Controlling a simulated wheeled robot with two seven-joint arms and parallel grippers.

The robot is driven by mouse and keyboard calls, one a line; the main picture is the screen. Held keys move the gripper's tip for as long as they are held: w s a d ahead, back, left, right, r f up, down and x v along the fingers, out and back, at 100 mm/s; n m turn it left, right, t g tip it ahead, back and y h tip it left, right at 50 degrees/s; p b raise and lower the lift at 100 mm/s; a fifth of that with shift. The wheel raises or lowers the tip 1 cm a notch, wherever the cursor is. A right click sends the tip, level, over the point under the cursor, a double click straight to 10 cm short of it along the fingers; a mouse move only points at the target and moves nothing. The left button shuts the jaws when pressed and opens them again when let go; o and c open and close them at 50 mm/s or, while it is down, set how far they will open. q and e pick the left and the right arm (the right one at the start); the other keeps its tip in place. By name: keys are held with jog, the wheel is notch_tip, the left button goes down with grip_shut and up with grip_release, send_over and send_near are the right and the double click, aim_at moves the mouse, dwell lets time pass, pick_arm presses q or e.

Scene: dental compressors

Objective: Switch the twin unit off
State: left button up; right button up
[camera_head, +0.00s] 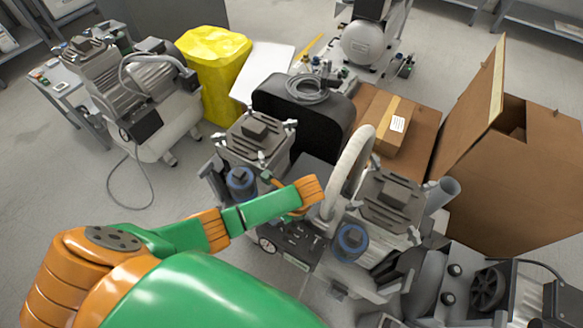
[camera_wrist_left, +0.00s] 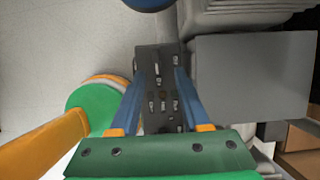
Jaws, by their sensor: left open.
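The twin unit is the compressor in the middle of the head view, with two grey ribbed pump heads (camera_head: 258,140) and (camera_head: 390,200) and two blue-ringed cylinders (camera_head: 240,181) and (camera_head: 351,241). Its dark control panel (camera_head: 296,240) lies between them, low at the front. In the left wrist view the panel (camera_wrist_left: 160,62) shows several small switches or labels; their positions are too small to read. My left gripper (camera_wrist_left: 159,78) is open and empty, its blue fingers either side of the panel in that view. In the head view my left arm mostly hides the gripper. My right gripper is not in view.
A thick pale hose (camera_head: 350,165) arches beside my left wrist. Another compressor (camera_head: 140,90) stands at left, near a yellow bin (camera_head: 213,70). Open cardboard boxes (camera_head: 530,150) stand at right, and more machinery (camera_head: 480,285) lies lower right.

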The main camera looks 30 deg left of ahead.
pick_arm(q)
jog(key=shift+w+a+f, duration=0.1)
jog(key=shift+a+f, duration=0.05)
jog(key=shift+f, duration=0.1)
jog(key=b+x, duration=0.2)
jog(key=x, duration=0.3)
jog(key=shift+s+f+b, duration=0.15)
jog(key=shift+s+b, duration=0.25)
jog(key=shift+f, duration=0.2)
jog(key=shift+r, duration=0.1)
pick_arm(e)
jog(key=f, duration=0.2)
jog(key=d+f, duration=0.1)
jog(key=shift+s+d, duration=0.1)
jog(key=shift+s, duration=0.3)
pick_arm(q)
jog(key=c, duration=0.6)
grip_shut()
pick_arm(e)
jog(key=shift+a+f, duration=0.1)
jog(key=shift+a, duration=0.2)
